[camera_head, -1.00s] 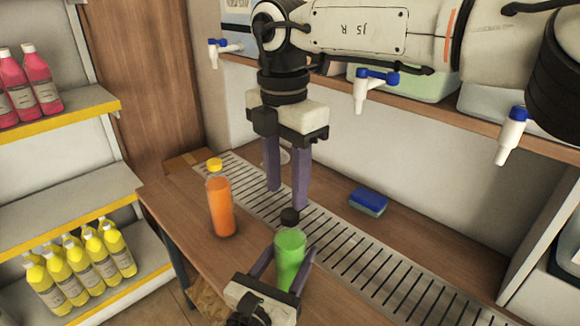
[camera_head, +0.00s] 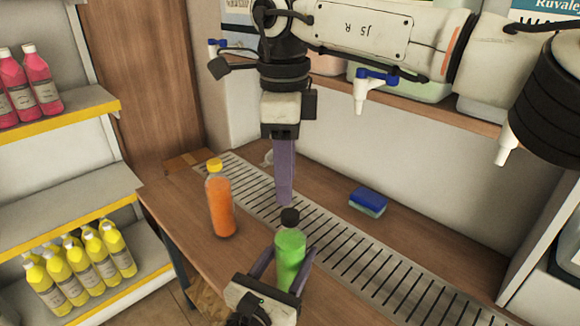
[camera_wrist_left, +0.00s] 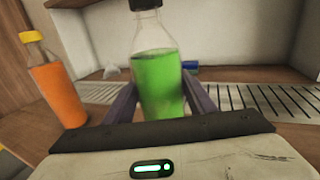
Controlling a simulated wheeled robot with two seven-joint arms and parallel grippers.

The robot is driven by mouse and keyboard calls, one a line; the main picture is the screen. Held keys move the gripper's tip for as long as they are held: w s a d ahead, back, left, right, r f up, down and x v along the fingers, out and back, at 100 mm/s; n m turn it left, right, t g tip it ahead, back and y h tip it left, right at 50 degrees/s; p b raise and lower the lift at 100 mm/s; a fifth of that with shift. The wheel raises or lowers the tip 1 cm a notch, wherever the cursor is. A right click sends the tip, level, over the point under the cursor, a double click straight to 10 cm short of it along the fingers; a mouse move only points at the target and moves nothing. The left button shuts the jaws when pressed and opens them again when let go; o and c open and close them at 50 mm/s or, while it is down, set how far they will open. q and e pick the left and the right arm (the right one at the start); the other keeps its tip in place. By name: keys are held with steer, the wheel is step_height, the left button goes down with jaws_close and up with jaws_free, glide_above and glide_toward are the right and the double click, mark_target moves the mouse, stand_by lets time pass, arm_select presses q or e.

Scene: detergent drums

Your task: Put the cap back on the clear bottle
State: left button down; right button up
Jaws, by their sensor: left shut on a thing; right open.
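The clear bottle (camera_head: 290,255) holds green liquid and stands upright between the fingers of my left gripper (camera_head: 284,262), which is shut on it. It also shows in the left wrist view (camera_wrist_left: 158,85). The black cap (camera_head: 290,217) sits on top of the bottle's neck; it is partly cut off at the top edge of the left wrist view (camera_wrist_left: 146,4). How tight it is cannot be seen. My right gripper (camera_head: 285,202) points down just above the cap, empty. Its fingers line up in the head view, so the gap between them is hidden.
An orange bottle with a yellow cap (camera_head: 220,203) stands left of the clear bottle. A slotted drain grate (camera_head: 345,250) runs along the counter. A blue sponge (camera_head: 368,202) lies behind it. Taps (camera_head: 370,88) hang over the wall shelf. Yellow bottles (camera_head: 85,262) fill a left shelf.

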mark_target(290, 214)
steer(key=n, duration=0.6)
steer(key=shift+w+d+r+n, duration=0.1)
steer(key=shift+d+r+n, duration=0.1)
steer(key=shift+n, duration=0.2)
steer(key=n, duration=0.3)
steer(key=shift+r+n, duration=0.15)
steer(key=shift+n, duration=0.25)
steer(key=n, duration=0.3)
steer(key=shift+w+d+r+n, duration=0.1)
steer(key=shift+d+n, duration=0.05)
steer(key=shift+n, duration=0.25)
steer(key=shift+f, duration=4)
